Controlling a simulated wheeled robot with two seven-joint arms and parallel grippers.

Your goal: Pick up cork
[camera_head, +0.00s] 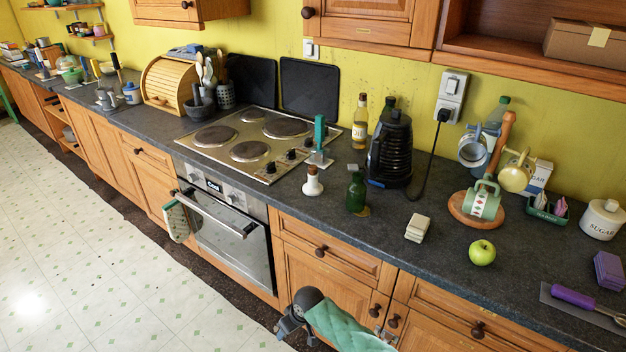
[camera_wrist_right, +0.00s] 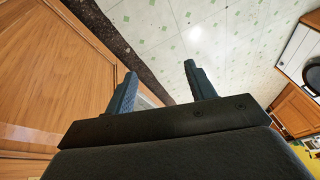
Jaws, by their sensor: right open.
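I cannot pick out a cork for certain. On the counter in the head view, a small pale bottle-shaped piece with a darker top (camera_head: 313,182) stands in front of the hob. A dark green bottle (camera_head: 356,192) stands to its right, with a tan patch at its base. My right gripper (camera_wrist_right: 158,84) shows in the right wrist view, its two dark fingers apart and nothing between them. It is beside a wooden cabinet front, with the floor beyond. My left gripper is not in view.
A black kettle (camera_head: 390,148) with a cord stands behind the green bottle. A cream block (camera_head: 418,228), a green apple (camera_head: 482,252) and a mug (camera_head: 484,200) on a round board are to the right. The hob (camera_head: 215,155) is to the left. Bare counter lies around the cream block.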

